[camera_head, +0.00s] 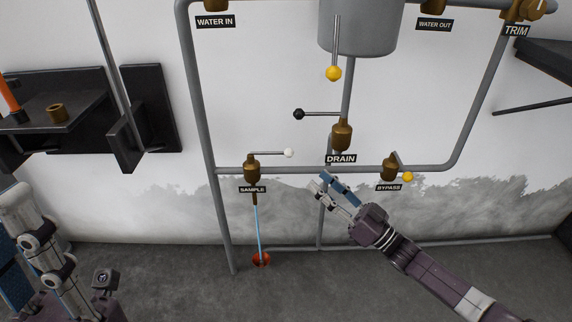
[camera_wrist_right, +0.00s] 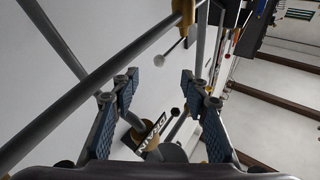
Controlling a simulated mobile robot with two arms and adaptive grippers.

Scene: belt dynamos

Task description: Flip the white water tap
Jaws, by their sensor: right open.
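The white water tap is the brass SAMPLE valve (camera_head: 252,170) on the lower grey pipe. Its thin lever points right, roughly level, and ends in a white knob (camera_head: 288,153). A thin blue stream runs down from its spout. In the right wrist view the white knob (camera_wrist_right: 146,84) lies ahead, between the open fingers' lines and beyond their tips. My right gripper (camera_head: 323,184) is open and empty, below and right of the knob, apart from it; its blue finger pads (camera_wrist_right: 160,85) also show in the wrist view. My left gripper (camera_head: 18,275) is partly in view at lower left, its opening unclear.
The DRAIN valve (camera_head: 342,134) with a black-knobbed lever is above my right gripper. The BYPASS valve (camera_head: 390,168) with a yellow knob is to its right. A grey pipe (camera_head: 330,170) runs behind. A red funnel-like piece (camera_head: 261,259) sits under the stream. Black shelves (camera_head: 60,115) are at left.

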